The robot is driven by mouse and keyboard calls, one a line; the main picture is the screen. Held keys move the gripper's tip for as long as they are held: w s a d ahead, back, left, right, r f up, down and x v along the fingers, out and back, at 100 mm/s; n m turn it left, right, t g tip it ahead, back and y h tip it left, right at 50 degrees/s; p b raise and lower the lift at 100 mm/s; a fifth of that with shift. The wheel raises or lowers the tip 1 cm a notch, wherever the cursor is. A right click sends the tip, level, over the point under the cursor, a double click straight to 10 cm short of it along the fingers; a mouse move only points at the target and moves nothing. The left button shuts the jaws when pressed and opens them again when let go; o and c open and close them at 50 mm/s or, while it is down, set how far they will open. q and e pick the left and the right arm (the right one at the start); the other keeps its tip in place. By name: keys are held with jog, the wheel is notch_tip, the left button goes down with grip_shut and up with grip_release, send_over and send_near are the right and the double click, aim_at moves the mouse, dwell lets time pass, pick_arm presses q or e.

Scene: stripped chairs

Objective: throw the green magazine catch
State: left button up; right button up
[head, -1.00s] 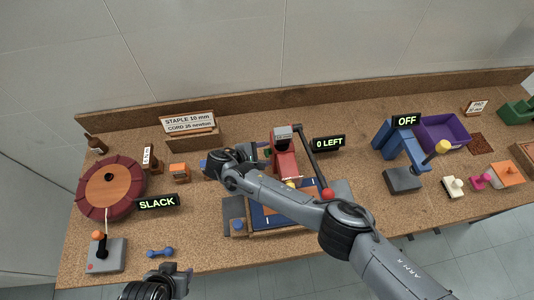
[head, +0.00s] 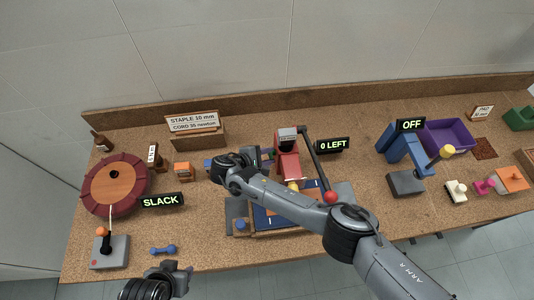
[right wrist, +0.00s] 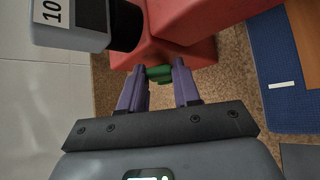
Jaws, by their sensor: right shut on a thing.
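The red stapling machine (head: 288,165) stands mid-bench with a grey "10 mm" head (right wrist: 72,20). The green magazine catch (right wrist: 158,74) sticks out of its red body in the right wrist view. My right gripper (right wrist: 157,84) has its purple fingers on either side of the catch and is shut on it. In the head view my right gripper (head: 266,154) is at the machine's left side, where the catch is too small to make out. My left gripper (head: 182,275) is low at the front edge, away from the machine; its finger gap is unclear.
A "0 LEFT" display (head: 332,146) and a red-knobbed lever (head: 330,196) are right of the machine. A blue mat (head: 265,218) lies in front. A maroon wheel (head: 95,190) is at left, a blue press (head: 402,150) at right.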

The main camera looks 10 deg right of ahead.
jog(key=shift+s+d+f+m+t+h, duration=0.1)
jog(key=shift+s+f+m+t+h, duration=0.35)
jog(key=shift+f+m+t, duration=0.5)
jog(key=shift+s+f+m+t+h, duration=0.25)
jog(key=shift+s+f+m+t, duration=0.35)
jog(key=shift+t, duration=0.65)
jog(key=o, duration=1.1)
jog(key=shift+c, duration=0.2)
jog(key=shift+r, duration=0.15)
